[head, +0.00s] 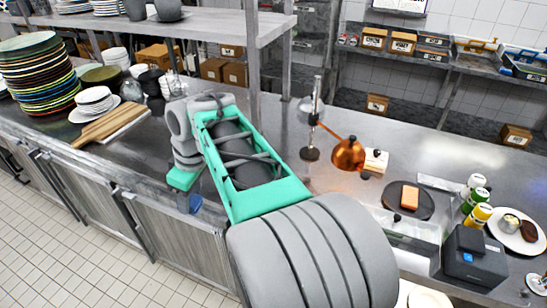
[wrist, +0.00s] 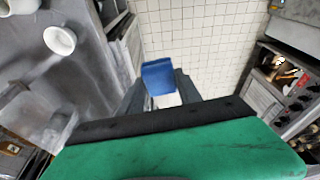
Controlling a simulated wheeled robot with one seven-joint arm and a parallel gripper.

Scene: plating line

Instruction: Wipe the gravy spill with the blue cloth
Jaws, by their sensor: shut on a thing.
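The blue cloth (wrist: 158,76) is held between the dark fingers of my gripper (wrist: 161,92) in the wrist view. It hangs over the tiled floor as seen there. In the head view a small blue patch of the cloth (head: 195,203) shows below my gripper (head: 184,190), at the front edge of the counter. My arm hides part of the counter. I cannot make out a gravy spill in either view.
A steel counter (head: 271,107) runs across the head view. A tall plate stack (head: 38,75) and wooden board (head: 112,120) stand left. A copper lamp (head: 348,154), black round plate (head: 422,206) and bottles (head: 476,215) stand right. A white bowl (wrist: 59,41) shows in the wrist view.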

